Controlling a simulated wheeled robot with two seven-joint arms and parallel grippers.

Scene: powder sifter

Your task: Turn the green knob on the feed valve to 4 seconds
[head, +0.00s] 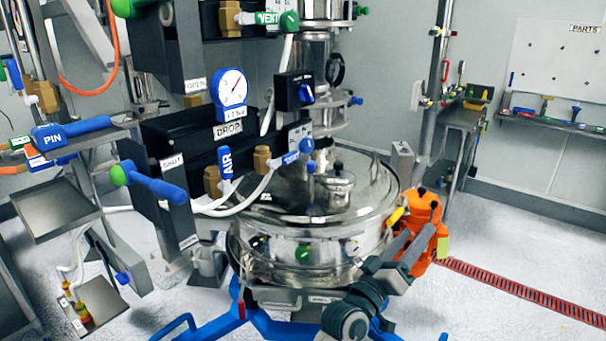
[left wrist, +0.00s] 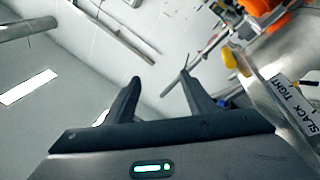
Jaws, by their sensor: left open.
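Several green knobs show in the head view, and I cannot tell which belongs to the feed valve. One round green knob (head: 303,253) is on the front of the steel sifter (head: 345,215). Another green knob (head: 289,20) is beside the VENT label at the top. A green ball (head: 119,175) ends a blue handle at the left. My left gripper (head: 417,238) is at the sifter's right side, close to the orange part, away from these knobs. In the left wrist view the left gripper (left wrist: 160,78) is open with nothing between its fingers. My right gripper is not in view.
An orange part (head: 422,212) and a yellow lever (head: 397,215) are at the sifter's right rim. A SLACK/TIGHT label (left wrist: 290,100) is close by the gripper. A dial gauge (head: 233,90) and labelled valves crowd the left. Floor at the right is clear.

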